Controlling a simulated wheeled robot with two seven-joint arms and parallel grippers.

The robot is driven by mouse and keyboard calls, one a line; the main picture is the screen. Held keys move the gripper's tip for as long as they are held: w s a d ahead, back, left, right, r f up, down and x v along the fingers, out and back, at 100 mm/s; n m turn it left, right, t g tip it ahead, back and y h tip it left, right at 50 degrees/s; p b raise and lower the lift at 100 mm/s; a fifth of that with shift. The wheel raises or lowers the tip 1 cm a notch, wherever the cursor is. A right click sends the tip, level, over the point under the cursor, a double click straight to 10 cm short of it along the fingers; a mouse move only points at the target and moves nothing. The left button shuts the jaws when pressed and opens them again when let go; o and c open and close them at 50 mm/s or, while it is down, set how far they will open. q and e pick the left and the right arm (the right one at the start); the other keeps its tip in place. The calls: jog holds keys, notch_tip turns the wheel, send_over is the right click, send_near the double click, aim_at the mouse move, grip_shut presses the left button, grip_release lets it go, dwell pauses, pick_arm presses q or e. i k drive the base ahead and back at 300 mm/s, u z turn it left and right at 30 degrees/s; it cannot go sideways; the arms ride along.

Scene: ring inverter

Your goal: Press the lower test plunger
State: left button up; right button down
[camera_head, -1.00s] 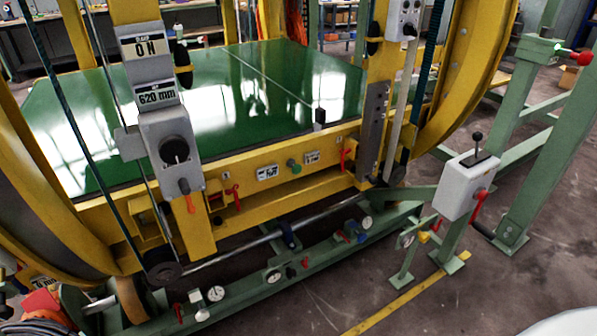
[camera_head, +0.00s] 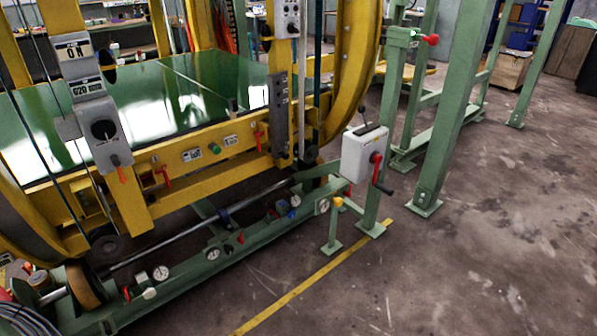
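Neither of my grippers is in view. I cannot tell for sure which part is the lower test plunger. A small yellow-orange knob (camera_head: 338,201) tops a short green post low in front of the machine. A green round button (camera_head: 214,148) sits on the yellow front beam, between two small white labels. A red knob (camera_head: 431,39) sticks out from a green post at the upper right. Several small red handles and round gauges line the low green base rail (camera_head: 180,280); they are too small to read.
The yellow ring machine with a green bed (camera_head: 150,110) fills the left. A grey-white box (camera_head: 362,155) with a lever and red handle stands on a green post. A thick green column (camera_head: 455,110) stands right of it. A yellow floor line (camera_head: 290,290) crosses open concrete at the front and right.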

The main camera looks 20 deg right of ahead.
aim_at(218, 149)
jog(key=z, duration=0.15)
jog(key=k, duration=0.35)
jog(key=z, duration=0.55)
jog(key=i, duration=1.2)
jog(key=u, duration=0.95)
jog(key=i, duration=0.85)
jog(key=u, duration=1)
